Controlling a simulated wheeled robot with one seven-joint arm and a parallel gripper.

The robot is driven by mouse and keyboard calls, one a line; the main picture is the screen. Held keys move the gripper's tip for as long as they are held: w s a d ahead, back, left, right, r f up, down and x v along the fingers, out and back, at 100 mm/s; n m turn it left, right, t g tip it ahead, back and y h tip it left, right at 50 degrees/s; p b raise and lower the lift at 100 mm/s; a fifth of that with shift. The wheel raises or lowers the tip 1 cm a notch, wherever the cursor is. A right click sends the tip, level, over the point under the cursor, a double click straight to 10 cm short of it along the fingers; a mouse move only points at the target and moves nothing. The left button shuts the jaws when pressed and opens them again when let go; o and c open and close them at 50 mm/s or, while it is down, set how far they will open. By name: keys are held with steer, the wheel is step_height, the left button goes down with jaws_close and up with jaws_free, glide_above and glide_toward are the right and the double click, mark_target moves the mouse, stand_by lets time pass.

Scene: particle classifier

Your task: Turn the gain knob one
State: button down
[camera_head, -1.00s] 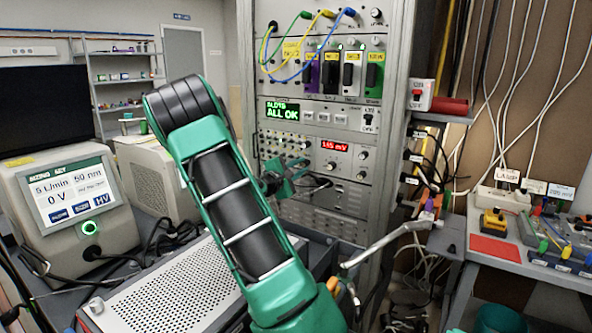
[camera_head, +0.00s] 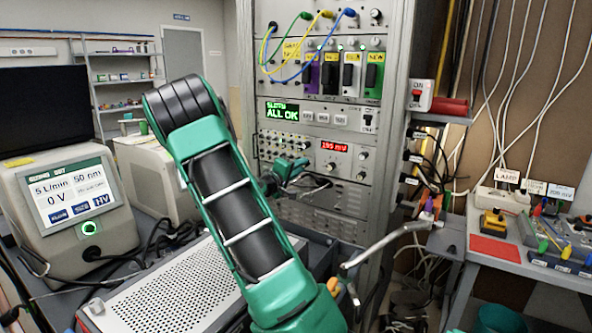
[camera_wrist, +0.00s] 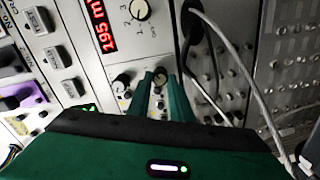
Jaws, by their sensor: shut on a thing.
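The rack module with the red display (camera_head: 334,149) reads 195 mV. The display also shows sideways in the wrist view (camera_wrist: 100,25). My gripper (camera_head: 299,168) reaches the module's left part, below and left of the display. In the wrist view its green fingers (camera_wrist: 161,76) are closed around a small knob (camera_wrist: 160,74), mostly hidden between the fingertips. A black knob with a pale cap (camera_wrist: 122,81) sits beside it, and a larger numbered dial (camera_wrist: 139,10) lies farther off. I cannot read a gain label.
A grey cable (camera_wrist: 235,65) plugs into the panel close to the fingers. Above are a green ALL OK screen (camera_head: 282,112) and coloured modules with looped cables. A perforated metal case (camera_head: 170,290) stands below my arm. The sizing unit (camera_head: 70,210) is at left.

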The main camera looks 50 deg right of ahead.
steer(key=shift+s+f+m, duration=0.1)
steer(key=shift+f+m, duration=0.2)
steer(key=shift+f, duration=0.05)
steer(key=c, duration=1.6)
jaws_free()
steer(key=shift+r, duration=0.1)
steer(key=a, duration=1.1)
steer(key=shift+s, duration=0.35)
